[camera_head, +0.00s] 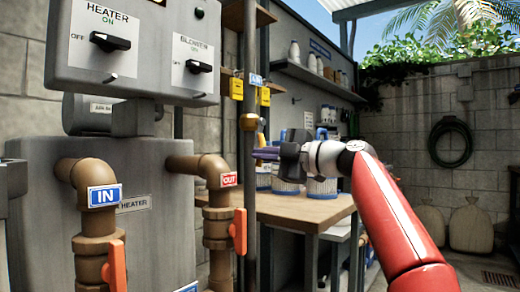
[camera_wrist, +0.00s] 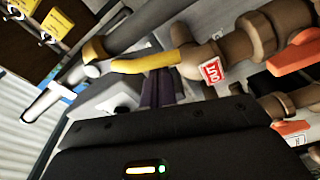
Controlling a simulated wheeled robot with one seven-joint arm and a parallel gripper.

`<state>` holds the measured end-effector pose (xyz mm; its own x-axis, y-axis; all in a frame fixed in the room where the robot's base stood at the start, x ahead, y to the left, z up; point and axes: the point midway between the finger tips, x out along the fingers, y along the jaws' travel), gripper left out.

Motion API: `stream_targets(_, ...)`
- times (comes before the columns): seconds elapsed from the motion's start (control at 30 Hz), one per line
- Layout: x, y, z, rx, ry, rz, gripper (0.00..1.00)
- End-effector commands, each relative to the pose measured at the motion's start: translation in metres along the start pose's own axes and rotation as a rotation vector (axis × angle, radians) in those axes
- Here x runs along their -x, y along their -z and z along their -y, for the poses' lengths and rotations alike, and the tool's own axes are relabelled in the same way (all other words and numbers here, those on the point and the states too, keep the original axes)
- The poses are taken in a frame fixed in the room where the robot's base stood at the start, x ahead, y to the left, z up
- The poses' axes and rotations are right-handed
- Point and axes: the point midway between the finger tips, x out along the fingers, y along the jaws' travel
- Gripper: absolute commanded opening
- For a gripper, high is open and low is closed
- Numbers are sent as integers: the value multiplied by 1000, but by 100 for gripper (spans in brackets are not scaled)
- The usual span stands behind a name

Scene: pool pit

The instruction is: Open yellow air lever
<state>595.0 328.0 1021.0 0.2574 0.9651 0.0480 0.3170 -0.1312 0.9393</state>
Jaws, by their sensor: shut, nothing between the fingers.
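The yellow air lever (camera_wrist: 150,62) shows in the wrist view, extending from a brass-yellow valve (camera_wrist: 94,49) at an angle across a grey pipe. My gripper (camera_head: 266,153) is just right of this pipe, below the valve. Its purple fingers (camera_wrist: 157,88) are shut and empty. In the wrist view the fingertips lie just below the lever; I cannot tell whether they touch it.
A grey heater (camera_head: 150,235) stands at left, with brown IN and OUT pipes and orange handles (camera_head: 238,231). A control box (camera_head: 135,50) with two knobs hangs above. A wooden bench (camera_head: 300,208) with filter cartridges stands behind my gripper. Yellow tags (camera_head: 236,88) hang near the pipe.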

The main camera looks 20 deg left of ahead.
Motion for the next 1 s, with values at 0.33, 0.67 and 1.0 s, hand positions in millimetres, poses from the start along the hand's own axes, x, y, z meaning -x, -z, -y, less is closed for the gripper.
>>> stream_targets(0.33, 3, -22, 0, -5, 0, 2, 0)
stream_targets(0.67, 4, -30, 0, -5, 1, 2, 0)
stream_targets(1.0, 4, -31, 0, -6, 0, 3, 0)
